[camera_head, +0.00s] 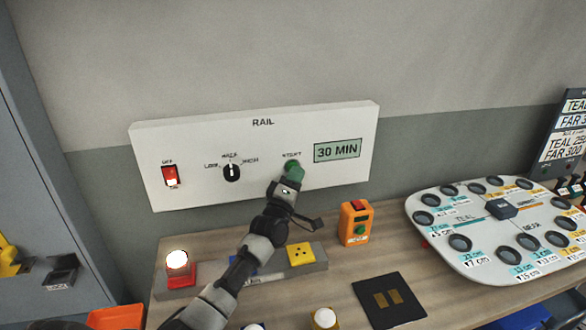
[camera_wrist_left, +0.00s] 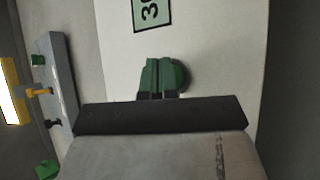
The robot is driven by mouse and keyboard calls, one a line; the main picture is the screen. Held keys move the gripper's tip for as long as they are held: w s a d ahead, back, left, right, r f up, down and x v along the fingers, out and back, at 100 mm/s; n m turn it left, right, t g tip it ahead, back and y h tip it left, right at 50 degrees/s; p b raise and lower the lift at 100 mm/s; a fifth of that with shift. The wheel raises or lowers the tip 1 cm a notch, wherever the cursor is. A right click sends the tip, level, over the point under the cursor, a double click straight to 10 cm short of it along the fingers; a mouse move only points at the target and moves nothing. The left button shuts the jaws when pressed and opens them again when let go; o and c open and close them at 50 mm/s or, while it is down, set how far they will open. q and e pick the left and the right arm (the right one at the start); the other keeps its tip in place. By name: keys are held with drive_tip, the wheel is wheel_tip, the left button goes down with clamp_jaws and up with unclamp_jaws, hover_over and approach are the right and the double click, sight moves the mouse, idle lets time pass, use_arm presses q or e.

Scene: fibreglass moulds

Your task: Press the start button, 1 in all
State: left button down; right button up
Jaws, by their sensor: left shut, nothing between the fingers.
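The white RAIL panel (camera_head: 200,190) is on the wall, with the label START on its right half. The round green start button (camera_wrist_left: 181,76) shows in the left wrist view just behind my fingertips. My left gripper (camera_head: 293,172) is shut and empty, its green fingertips at the button under the START label. In the left wrist view, the fingers (camera_wrist_left: 160,75) overlap the button's left part. They look very close to it or touching; I cannot tell whether it is pressed in. My gripper hides most of the button in the head view.
The panel has a red switch (camera_head: 170,176), a black knob (camera_head: 231,172) and a display (camera_head: 337,151) reading 30 MIN. Below are a lit red-based lamp (camera_head: 178,262), a yellow socket block (camera_head: 301,254), an orange box (camera_head: 356,223) and a white tray with round holes (camera_head: 432,213).

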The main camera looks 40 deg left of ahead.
use_arm(q)
drive_tip(key=shift+s+d+p, duration=0.45)
drive_tip(key=shift+s+d, duration=0.05)
drive_tip(key=shift+d, duration=0.05)
drive_tip(key=s+d+p, duration=0.3)
drive_tip(key=shift+s+d, duration=0.1)
drive_tip(key=shift+d, duration=0.3)
idle(0.8)
